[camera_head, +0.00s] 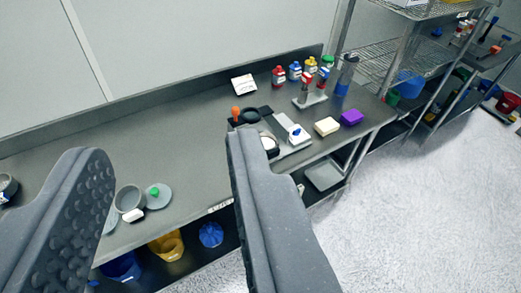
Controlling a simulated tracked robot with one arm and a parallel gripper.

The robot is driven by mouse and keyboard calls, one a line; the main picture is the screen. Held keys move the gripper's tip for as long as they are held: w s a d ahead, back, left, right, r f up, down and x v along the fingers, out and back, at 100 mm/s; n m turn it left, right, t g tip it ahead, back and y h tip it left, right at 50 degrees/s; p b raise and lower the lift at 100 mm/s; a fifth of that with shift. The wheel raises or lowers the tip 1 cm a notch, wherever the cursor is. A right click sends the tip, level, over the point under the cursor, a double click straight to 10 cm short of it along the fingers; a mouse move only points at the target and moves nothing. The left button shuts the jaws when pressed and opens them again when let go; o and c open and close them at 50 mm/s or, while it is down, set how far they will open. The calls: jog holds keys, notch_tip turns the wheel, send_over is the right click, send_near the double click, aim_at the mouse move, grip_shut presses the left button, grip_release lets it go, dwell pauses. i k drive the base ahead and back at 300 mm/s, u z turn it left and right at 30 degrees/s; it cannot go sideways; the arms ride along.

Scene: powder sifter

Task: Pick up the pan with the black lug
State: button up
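My gripper (163,145) is open and empty, with its two dark grey fingers spread wide in the foreground. Between the fingers, on the grey bench, a round grey pan (129,198) stands with a white block-like piece (133,216) at its front. A grey disc with a green knob (155,192) lies to its right. Another round grey item (6,186) with a dark part is cut off at the left edge; I cannot tell whether it is the pan with the black lug. Another grey round piece is partly hidden behind the left finger.
The long bench (150,150) has clear room in the middle. Blue and yellow bins (167,246) sit below.

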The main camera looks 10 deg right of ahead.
aim_at(270, 142)
jog(key=z, duration=0.05)
jog(key=i, duration=1)
jog(key=u, duration=0.05)
